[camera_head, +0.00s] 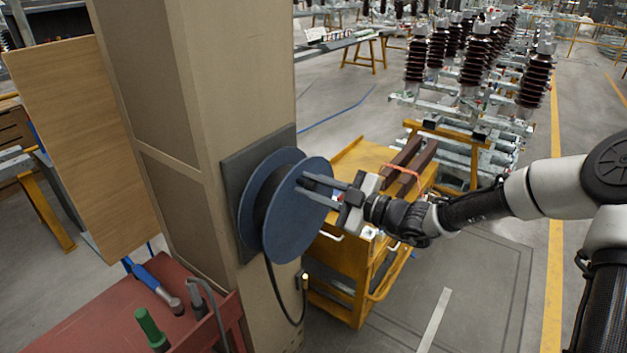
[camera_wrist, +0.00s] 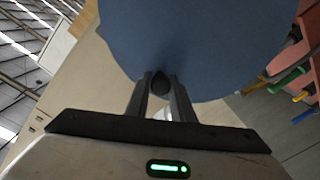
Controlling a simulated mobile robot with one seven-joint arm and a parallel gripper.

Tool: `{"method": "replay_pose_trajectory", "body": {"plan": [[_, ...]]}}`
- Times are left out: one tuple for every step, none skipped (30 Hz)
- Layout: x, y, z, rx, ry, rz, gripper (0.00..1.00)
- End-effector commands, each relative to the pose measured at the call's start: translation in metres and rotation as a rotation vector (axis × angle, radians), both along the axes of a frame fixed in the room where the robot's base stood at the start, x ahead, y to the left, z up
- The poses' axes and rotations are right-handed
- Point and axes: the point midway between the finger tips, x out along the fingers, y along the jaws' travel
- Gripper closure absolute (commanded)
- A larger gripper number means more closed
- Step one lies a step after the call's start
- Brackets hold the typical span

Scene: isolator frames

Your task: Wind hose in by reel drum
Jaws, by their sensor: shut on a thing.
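The reel drum (camera_head: 295,225) is a blue disc-sided reel mounted on a dark plate on the side of a tan column. Its blue face also fills the top of the wrist view (camera_wrist: 200,40). The black hose (camera_head: 272,285) hangs from the bottom of the reel in a short loop and ends in a brass-coloured tip (camera_head: 305,281). My gripper (camera_head: 303,184) reaches the front of the reel from the right, near its upper right rim. In the wrist view its fingers (camera_wrist: 160,80) are shut on a small dark knob, the reel handle (camera_wrist: 159,87), at the disc's face.
A yellow cart (camera_head: 345,275) stands behind and right of the reel. A red bench (camera_head: 90,310) with a hammer (camera_head: 155,287) and a green-handled tool (camera_head: 150,326) is at lower left. The tan column (camera_head: 235,90) rises beside the reel. Floor at right is clear.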

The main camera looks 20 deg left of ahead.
Motion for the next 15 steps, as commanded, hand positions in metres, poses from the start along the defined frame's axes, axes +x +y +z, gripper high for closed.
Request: {"method": "replay_pose_trajectory", "body": {"plan": [[-0.0017,-0.0009,-0.0012,0.0,0.009,-0.001,1.0],[-0.0025,-0.0011,-0.0011,0.001,0.011,-0.001,1.0],[-0.0035,-0.0012,-0.0011,0.002,0.016,-0.001,1.0],[-0.004,-0.0012,-0.001,0.003,0.018,-0.001,1.0],[-0.0045,-0.0013,-0.0011,0.003,0.02,-0.001,1.0],[-0.0049,-0.0013,-0.0011,0.004,0.021,-0.002,1.0],[-0.0051,-0.0012,-0.0013,0.004,0.022,-0.002,1.0],[-0.0052,-0.0012,-0.0013,0.004,0.023,-0.002,1.0],[-0.0052,-0.0012,-0.0014,0.004,0.023,-0.002,1.0],[-0.0053,-0.0012,-0.0015,0.004,0.023,-0.002,1.0],[-0.0053,-0.0012,-0.0015,0.004,0.023,-0.002,1.0],[-0.0054,-0.001,-0.0016,0.004,0.023,-0.001,1.0],[-0.0055,-0.001,-0.0016,0.004,0.023,-0.001,1.0],[-0.0055,-0.001,-0.0017,0.004,0.023,-0.001,1.0],[-0.0056,-0.001,-0.0018,0.004,0.023,-0.001,1.0]]}}
